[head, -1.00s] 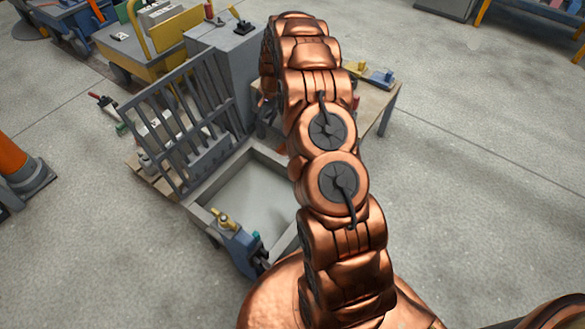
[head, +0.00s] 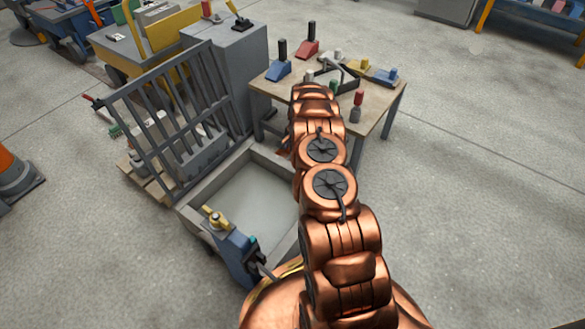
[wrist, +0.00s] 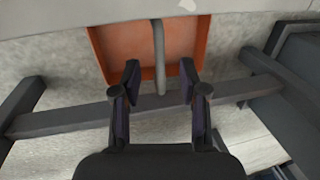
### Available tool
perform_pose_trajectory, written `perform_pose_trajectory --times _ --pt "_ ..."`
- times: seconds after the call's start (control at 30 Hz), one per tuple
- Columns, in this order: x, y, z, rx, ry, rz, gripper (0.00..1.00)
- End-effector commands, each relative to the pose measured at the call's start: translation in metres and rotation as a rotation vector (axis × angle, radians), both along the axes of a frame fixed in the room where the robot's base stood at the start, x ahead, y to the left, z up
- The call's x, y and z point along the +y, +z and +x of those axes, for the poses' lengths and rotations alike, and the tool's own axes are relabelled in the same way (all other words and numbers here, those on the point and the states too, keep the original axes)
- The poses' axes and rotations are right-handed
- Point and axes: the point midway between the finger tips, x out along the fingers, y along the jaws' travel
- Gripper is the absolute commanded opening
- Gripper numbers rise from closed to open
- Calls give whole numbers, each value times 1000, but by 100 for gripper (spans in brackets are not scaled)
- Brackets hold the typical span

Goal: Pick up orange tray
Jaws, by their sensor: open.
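The orange tray (wrist: 118,50) shows in the upper middle of the wrist view, partly cut off by a pale surface along the top. A grey upright bar (wrist: 158,50) crosses in front of it; I cannot tell if it belongs to the tray. My gripper (wrist: 159,76) is open, its two fingertips apart and pointing toward the tray, with the bar between them and the tray just beyond. I see nothing gripped. In the head view my arm hides the gripper, and the tray cannot be clearly made out.
A dark horizontal beam (wrist: 75,122) runs behind the fingers. In the head view, a wooden table (head: 385,105) with several tools stands at the back. A grey open-topped mould (head: 250,195) lies left of my arm, beside a barred rack (head: 165,120). The floor at right is clear.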

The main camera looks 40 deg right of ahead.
Motion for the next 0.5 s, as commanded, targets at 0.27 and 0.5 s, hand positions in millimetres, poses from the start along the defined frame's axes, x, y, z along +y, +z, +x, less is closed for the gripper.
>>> perform_pose_trajectory --times 0.27,0.5 --pt "0 -21 4 -1 0 1 43" --pt "-6 -46 10 0 1 0 43"
